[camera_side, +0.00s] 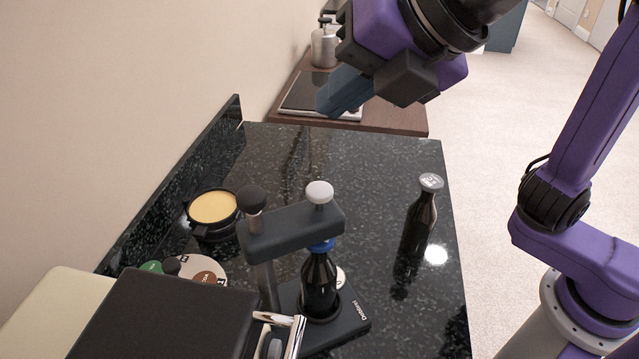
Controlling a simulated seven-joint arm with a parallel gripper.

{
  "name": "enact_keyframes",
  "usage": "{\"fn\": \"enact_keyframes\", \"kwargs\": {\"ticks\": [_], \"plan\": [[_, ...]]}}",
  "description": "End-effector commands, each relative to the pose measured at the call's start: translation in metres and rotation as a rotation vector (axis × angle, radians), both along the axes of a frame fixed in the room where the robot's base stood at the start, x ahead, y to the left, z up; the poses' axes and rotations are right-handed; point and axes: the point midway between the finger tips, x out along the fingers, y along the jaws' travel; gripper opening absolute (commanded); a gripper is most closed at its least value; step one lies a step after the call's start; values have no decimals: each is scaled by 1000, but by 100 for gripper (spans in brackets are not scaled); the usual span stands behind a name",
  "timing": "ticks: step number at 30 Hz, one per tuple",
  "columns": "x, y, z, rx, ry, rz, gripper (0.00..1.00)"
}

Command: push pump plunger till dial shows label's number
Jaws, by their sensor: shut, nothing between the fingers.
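A dark bench stand (292,233) is on the black speckled counter, with a post topped by a black knob and a crossarm. A pale-grey round plunger knob (319,191) rises from the crossarm's right end. Beneath it, a dark bottle with a blue collar (319,285) stands upright in the base. A small white disc (341,279), perhaps the dial, is mostly hidden behind the bottle. I cannot read a number on it. A second dark bottle (421,222) stands to the right, with a marked grey cap. My gripper (326,106) is shut and empty, above and beyond the stand, apart from it.
A round black container with a yellow top (213,207) sits near the wall. Colored discs (203,272) lie behind a black box-shaped appliance (165,318) at front left. A wooden side table (400,116) with a dispenser (324,47) stands beyond. Counter around the right bottle is clear.

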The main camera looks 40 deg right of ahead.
Motion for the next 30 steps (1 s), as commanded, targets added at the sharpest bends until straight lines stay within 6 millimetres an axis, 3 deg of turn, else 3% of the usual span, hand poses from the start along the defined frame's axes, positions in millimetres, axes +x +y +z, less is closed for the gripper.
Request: {"fn": "enact_keyframes", "kwargs": {"ticks": [6,17,23,30], "plan": [[-2,14,18,-26,-63,57,0],[-2,15,19,-28,-67,61,0],[-2,15,10,-29,-67,61,0],[-2,14,-19,-31,-66,61,0]]}}
